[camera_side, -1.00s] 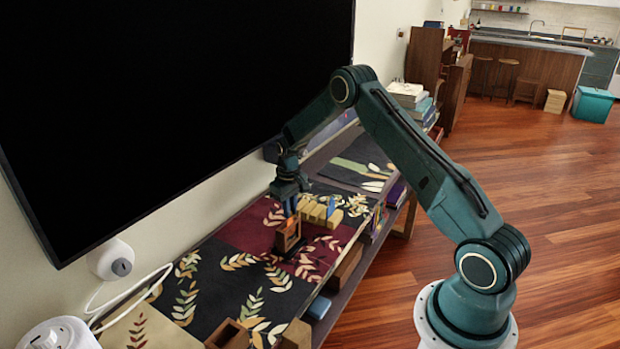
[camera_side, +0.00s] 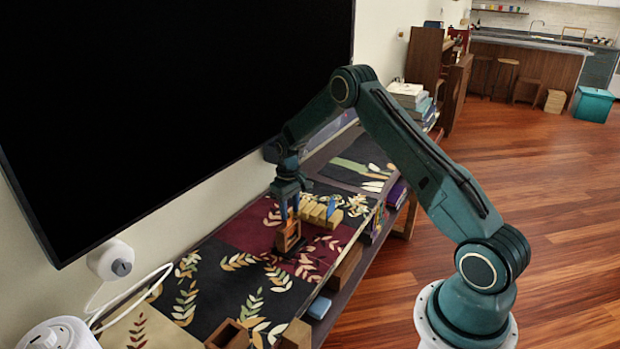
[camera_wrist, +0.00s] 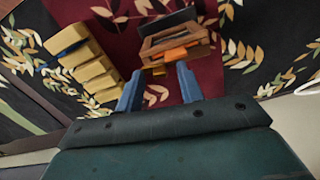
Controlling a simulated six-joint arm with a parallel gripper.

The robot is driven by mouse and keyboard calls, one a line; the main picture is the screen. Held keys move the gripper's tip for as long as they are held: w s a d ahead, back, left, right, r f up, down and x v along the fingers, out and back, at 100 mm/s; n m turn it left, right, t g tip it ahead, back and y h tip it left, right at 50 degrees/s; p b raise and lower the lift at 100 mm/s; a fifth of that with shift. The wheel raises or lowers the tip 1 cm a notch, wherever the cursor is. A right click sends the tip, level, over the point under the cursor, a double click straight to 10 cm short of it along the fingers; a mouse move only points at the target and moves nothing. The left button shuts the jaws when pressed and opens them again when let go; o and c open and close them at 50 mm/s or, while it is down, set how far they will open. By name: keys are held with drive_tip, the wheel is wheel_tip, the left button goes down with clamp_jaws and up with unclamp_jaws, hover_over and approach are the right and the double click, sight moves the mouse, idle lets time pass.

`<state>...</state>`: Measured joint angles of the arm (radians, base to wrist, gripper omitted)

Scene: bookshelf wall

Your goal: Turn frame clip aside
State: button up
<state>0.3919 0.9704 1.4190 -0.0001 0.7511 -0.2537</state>
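A small wooden frame (camera_side: 288,237) stands upright on the patterned cloth of the long shelf. In the wrist view the frame (camera_wrist: 172,42) shows ahead of the fingers, with a flat orange piece (camera_wrist: 176,54), likely the clip, on its near side. A dark flat panel (camera_wrist: 167,22) is behind it. My gripper (camera_side: 290,213) points down just above the frame. Its two blue fingers are apart with nothing held between them in the wrist view (camera_wrist: 160,90). I cannot tell whether a fingertip touches the frame.
A row of pale wooden blocks (camera_side: 318,214) stands close beside the frame; it also shows left in the wrist view (camera_wrist: 88,62). A large black screen (camera_side: 170,100) hangs behind the shelf. Wooden boxes (camera_side: 228,334) stand at the near end. The cloth in front is mostly clear.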

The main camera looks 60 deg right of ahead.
sight(290, 212)
drive_tip(key=shift+r, duration=0.1)
wheel_tip(290, 212, up, 14)
drive_tip(key=shift+f, duration=0.2)
idle(0.6)
drive_tip(key=shift+c, duration=0.9)
drive_tip(key=a+m+h, duration=0.1)
drive_tip(key=a+m, duration=0.1)
drive_tip(key=m, duration=0.4)
drive_tip(key=a+m+h, duration=0.1)
drive_tip(key=m+h, duration=0.1)
drive_tip(key=m, duration=0.4)
drive_tip(key=a+f+m+h, duration=0.1)
drive_tip(key=a+m, duration=0.1)
drive_tip(key=m, duration=0.4)
drive_tip(key=shift+w+a+f+g+h, duration=0.1)
drive_tip(key=shift+w+a+g+h, duration=0.2)
drive_tip(key=shift+w, duration=0.05)
drive_tip(key=shift+f, duration=0.1)
drive_tip(key=x, duration=1.3)
drive_tip(key=shift+d+f, duration=0.1)
drive_tip(key=shift+f, duration=0.25)
